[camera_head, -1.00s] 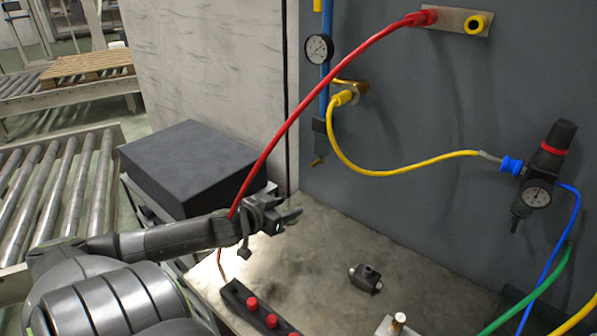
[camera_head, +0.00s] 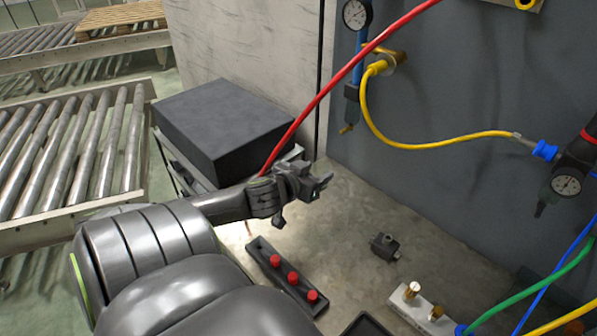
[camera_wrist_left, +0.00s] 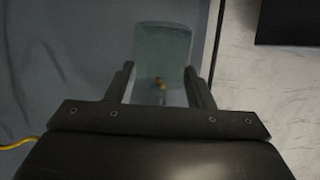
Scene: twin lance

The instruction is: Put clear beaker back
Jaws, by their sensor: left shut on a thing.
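In the left wrist view, a clear, faintly bluish beaker (camera_wrist_left: 163,42) stands between the two fingers of my left gripper (camera_wrist_left: 160,86). The fingers are shut on its sides, and a small brass-coloured part shows through it. In the head view my left gripper (camera_head: 324,184) is in front of the dark panel, above the back of the bench. The beaker cannot be made out there. My right gripper is in neither view.
The grey bench (camera_head: 345,220) holds a black strip with red knobs (camera_head: 262,258), a small dark fitting (camera_head: 385,246) and a pale block with brass posts (camera_head: 422,312). A red hose (camera_head: 340,78) passes behind my left arm. A black box (camera_head: 225,125) stands left.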

